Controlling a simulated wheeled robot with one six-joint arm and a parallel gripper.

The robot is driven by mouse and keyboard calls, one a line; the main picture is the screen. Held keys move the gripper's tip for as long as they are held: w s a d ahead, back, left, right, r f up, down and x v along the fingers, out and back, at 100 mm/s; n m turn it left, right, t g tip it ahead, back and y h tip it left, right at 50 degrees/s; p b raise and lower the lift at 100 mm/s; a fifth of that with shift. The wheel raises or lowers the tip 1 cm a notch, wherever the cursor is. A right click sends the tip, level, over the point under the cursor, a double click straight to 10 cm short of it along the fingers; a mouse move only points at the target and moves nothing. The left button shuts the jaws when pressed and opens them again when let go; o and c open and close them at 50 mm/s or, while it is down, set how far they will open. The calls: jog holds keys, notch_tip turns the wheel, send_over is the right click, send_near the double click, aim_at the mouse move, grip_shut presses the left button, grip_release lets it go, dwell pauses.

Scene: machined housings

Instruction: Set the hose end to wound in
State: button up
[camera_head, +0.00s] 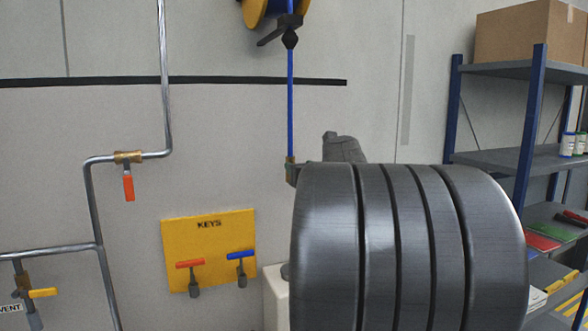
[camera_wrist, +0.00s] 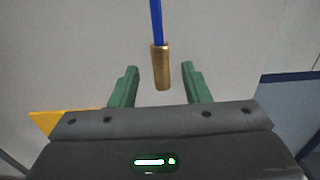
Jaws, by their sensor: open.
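The hose end is a brass fitting (camera_wrist: 162,66) on a blue hose (camera_wrist: 156,20) that hangs straight down. In the wrist view it appears between the two green fingers of my gripper (camera_wrist: 160,70), with a gap on each side. The gripper is open and touches nothing that I can see. In the head view the hose (camera_head: 290,100) runs down from a yellow and blue reel (camera_head: 256,12) past a black guide and stopper (camera_head: 289,38). The brass end (camera_head: 290,168) shows there only in part beside my arm, which hides most of my gripper.
A yellow KEYS board (camera_head: 209,245) with red and blue handles is on the wall at lower left. Metal pipes (camera_head: 95,200) with valves run farther left. A blue shelf rack (camera_head: 500,68) with a cardboard box (camera_head: 527,32) stands at right.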

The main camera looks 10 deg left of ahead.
aim_at(292, 162)
jog(key=b+v, duration=0.1)
jog(key=v, duration=0.5)
jog(key=p+x, duration=0.3)
jog(key=x, duration=1)
jog(key=shift+w+a, duration=0.1)
jog(key=shift+w, duration=0.05)
jog(key=shift+w+a, duration=0.2)
jog(key=shift+f, duration=0.3)
